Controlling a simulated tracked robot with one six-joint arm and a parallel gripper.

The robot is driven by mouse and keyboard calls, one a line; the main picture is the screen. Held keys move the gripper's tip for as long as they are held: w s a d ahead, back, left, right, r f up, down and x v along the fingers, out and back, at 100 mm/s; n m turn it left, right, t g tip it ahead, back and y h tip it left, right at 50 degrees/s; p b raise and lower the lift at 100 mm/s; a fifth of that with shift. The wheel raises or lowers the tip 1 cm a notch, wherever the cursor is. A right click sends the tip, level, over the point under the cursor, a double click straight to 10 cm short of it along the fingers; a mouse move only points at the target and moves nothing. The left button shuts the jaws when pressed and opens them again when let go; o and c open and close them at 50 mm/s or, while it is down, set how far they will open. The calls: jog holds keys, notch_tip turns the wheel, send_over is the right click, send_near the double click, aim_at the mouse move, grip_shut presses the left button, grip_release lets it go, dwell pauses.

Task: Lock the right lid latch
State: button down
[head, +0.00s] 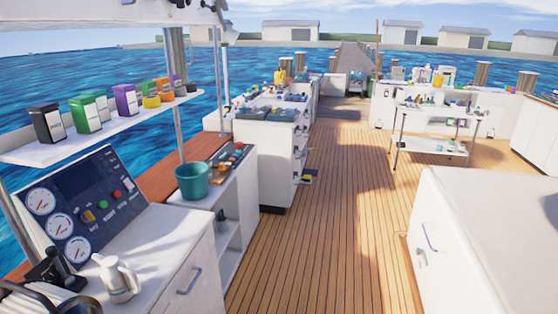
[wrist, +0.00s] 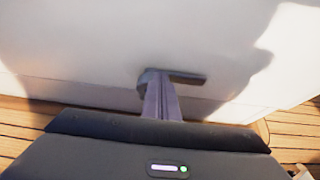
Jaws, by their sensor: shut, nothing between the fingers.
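In the wrist view a dark latch handle (wrist: 188,78) lies roughly level against a white panel (wrist: 100,45) and points to the right. My gripper (wrist: 160,84) is shut and empty, with its fingertips at the left end of this handle. I cannot tell whether they touch it. The fingertips hide part of the latch's left end. The pictures do not show whether this is the right lid latch. My gripper is not seen in the head view.
In the head view a large white box (head: 490,215) with a metal handle (head: 430,237) stands at the right. A console (head: 90,205) and counter with a green bucket (head: 194,181) stand at the left. The wooden deck (head: 330,220) between them is clear.

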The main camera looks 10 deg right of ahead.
jog(key=a, duration=0.1)
jog(key=w+a, duration=0.1)
jog(key=a, duration=0.1)
jog(key=w+a, duration=0.1)
jog(key=a, duration=0.1)
dwell(0.3)
jog(key=shift+w+d, duration=0.1)
jog(key=shift+d, duration=0.05)
